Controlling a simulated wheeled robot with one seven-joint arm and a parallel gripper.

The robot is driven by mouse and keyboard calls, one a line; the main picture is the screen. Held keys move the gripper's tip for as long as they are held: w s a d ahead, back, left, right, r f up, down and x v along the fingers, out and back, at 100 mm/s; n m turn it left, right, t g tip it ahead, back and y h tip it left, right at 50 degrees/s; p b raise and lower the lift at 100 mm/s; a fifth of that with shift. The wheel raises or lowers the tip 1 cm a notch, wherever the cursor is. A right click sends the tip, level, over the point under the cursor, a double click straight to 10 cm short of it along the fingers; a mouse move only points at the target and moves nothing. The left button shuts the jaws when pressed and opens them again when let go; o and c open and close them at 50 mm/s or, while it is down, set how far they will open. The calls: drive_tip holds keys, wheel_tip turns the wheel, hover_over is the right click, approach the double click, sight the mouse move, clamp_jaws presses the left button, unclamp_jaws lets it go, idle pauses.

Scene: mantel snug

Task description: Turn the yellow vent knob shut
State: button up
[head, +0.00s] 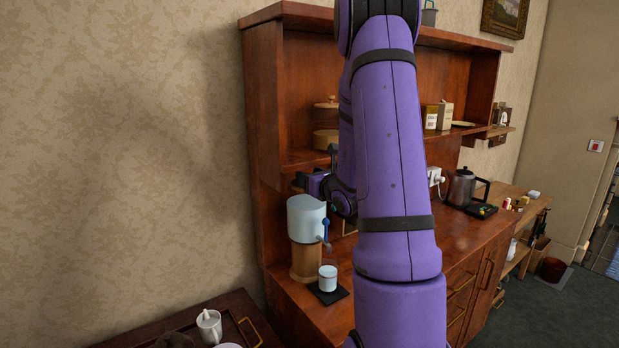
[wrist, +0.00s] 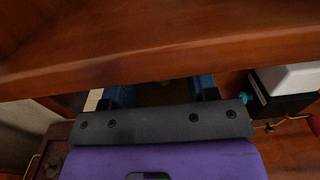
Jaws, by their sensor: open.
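I cannot make out the yellow vent knob in either view; my arm hides part of the hutch in the head view. In the wrist view my gripper (wrist: 158,94) is open, with its two blue fingers set apart and partly hidden behind a wooden board edge (wrist: 150,60). The space between the fingers is dark, and I cannot tell what lies in it. In the head view the fingers do not show clearly; the wrist end of my arm is beside the hutch's left part, above the pale blue machine.
The pale blue machine (head: 306,220) with a blue lever stands on the wooden hutch (head: 262,130). A white cup (head: 328,278) sits on a black mat (head: 337,295) before it. A kettle (head: 461,187) stands further right. A tray table (head: 180,338) is at lower left.

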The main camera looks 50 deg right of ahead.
drive_tip(key=v, duration=1)
drive_tip(key=shift+s, duration=0.25)
drive_tip(key=a+r+n+g+y, duration=0.3)
drive_tip(key=a+n+y, duration=0.5)
drive_tip(key=a, duration=0.5)
drive_tip(key=a+r+n+g+y, duration=0.4)
drive_tip(key=a+n+y, duration=0.2)
drive_tip(key=a+n, duration=0.6)
drive_tip(key=s+a+n+g+h, duration=0.1)
drive_tip(key=s+a+n+g, duration=0.5)
drive_tip(key=s+a+n, duration=0.3)
drive_tip(key=s+d+r+n+t+h, duration=0.1)
drive_tip(key=s+r+n+h, duration=0.2)
drive_tip(key=s+n+h, duration=0.3)
drive_tip(key=n+h, duration=0.2)
drive_tip(key=n, duration=0.1)
drive_tip(key=shift+d+r+n+h, duration=0.25)
drive_tip(key=shift+d+n+h, duration=0.05)
drive_tip(key=shift+n, duration=0.1)
